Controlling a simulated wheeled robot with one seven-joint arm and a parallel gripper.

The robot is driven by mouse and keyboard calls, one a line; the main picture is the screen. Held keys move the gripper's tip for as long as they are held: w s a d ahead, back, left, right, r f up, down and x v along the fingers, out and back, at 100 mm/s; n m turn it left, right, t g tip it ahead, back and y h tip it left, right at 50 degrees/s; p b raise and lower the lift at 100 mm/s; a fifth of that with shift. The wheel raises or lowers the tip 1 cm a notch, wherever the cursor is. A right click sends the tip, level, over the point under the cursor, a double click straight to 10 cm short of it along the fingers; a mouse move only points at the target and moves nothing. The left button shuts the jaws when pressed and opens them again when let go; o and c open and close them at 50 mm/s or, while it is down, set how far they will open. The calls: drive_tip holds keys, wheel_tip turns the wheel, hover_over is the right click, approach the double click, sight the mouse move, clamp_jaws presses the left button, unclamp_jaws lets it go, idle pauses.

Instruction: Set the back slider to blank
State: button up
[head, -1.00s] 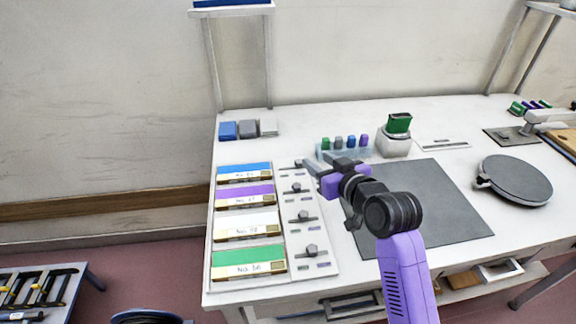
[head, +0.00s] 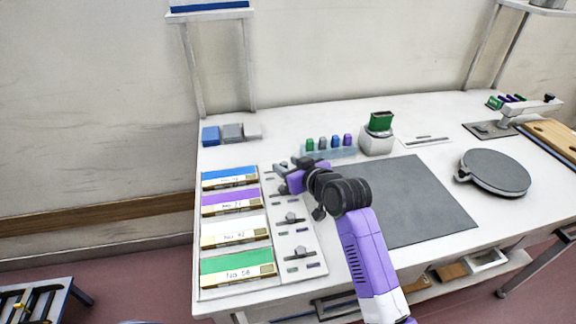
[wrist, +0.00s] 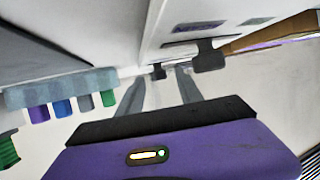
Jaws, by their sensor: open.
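The slider panel (head: 305,268) is a pale board with several dark-knobbed sliders, right of the coloured cards. My gripper (head: 279,172) is open and low over the panel's back end. It hides most of the back slider in the head view. In the wrist view, the small dark knob of the back slider (wrist: 158,71) shows between the two fingertips of my gripper (wrist: 160,82); contact cannot be told. A larger dark slider knob (wrist: 208,55) stands to its right there. The blank mark cannot be made out.
Blue, purple, white and green cards (head: 236,268) lie left of the panel. A rack of coloured pegs (head: 340,152) and a white holder with a green block (head: 377,142) stand behind my gripper. A dark mat (head: 420,215) and a round plate (head: 494,172) lie right.

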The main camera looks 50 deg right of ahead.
clamp_jaws()
idle(1.4)
